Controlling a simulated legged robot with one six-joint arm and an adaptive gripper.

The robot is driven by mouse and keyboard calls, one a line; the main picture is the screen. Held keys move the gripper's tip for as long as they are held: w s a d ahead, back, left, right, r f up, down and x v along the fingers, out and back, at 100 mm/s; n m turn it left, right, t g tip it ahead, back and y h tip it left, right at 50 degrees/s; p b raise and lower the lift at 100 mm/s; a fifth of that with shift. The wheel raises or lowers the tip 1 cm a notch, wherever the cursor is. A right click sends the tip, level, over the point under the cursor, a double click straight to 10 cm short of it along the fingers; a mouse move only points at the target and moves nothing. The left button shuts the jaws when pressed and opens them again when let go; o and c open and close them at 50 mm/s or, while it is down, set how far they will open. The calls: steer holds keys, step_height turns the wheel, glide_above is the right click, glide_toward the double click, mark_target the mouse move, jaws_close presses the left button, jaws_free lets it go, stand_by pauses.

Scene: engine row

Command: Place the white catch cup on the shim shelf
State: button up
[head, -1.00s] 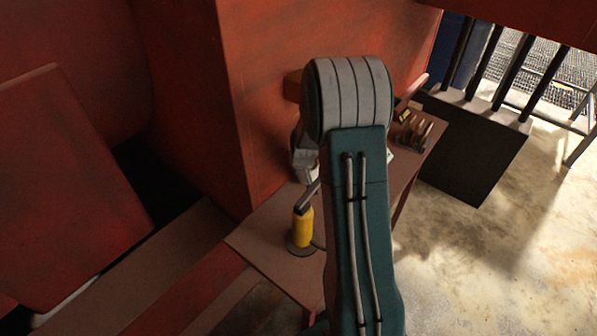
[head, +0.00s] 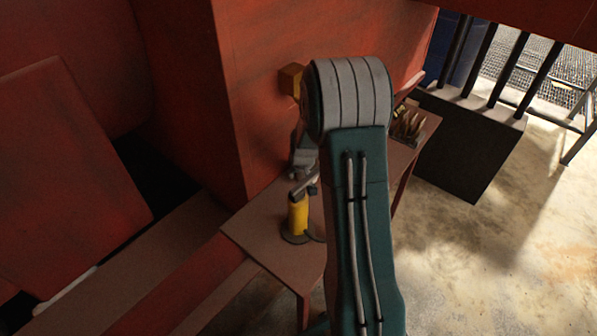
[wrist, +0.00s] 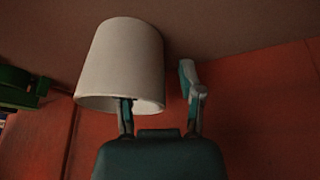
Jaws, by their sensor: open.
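The white catch cup (wrist: 120,62) shows large in the wrist view, its open mouth towards my gripper and its closed end against or near a brown surface (wrist: 230,25). My gripper (wrist: 157,92) is open. Its left finger reaches the cup's mouth and seems to go inside the rim; its right finger stands outside, with a gap to the cup wall. A brown bench (head: 262,238) runs along the red engine side. I cannot tell which surface is the shim shelf.
A yellow tool or bottle (head: 298,215) stands on the bench's near end, close to my arm. A rack of small items (head: 408,123) sits at the far end. An orange-brown block (head: 291,80) is on the red wall (head: 225,110). Open concrete floor (head: 480,260) lies right.

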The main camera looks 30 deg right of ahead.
steer(key=d+v, duration=0.1)
steer(key=v, duration=0.6)
steer(key=shift+a+r, duration=0.2)
steer(key=shift+a, duration=0.35)
steer(key=shift+w, duration=0.1)
